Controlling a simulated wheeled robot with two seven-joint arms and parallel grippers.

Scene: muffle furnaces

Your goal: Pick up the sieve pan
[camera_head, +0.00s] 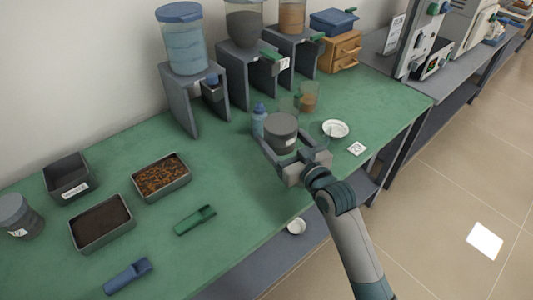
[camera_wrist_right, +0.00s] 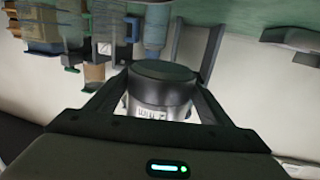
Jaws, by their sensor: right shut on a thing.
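The sieve pan, a dark grey round can with a pale label (camera_head: 281,132), stands upright in the middle right of the head view. My right gripper (camera_head: 290,152) reaches in from the lower right and is shut around its sides. In the right wrist view, the pan (camera_wrist_right: 162,88) sits between the two fingers of the gripper (camera_wrist_right: 160,100), its dark end and label showing. I cannot tell whether its base touches the green table. My left gripper is not in view.
A blue bottle (camera_head: 259,120) stands close behind the pan, with a brown-filled beaker (camera_head: 308,102) and white dish (camera_head: 336,128) to its right. Dispensers (camera_head: 187,95) line the back. Trays (camera_head: 160,178) and scoops (camera_head: 195,220) lie left, with clear table between.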

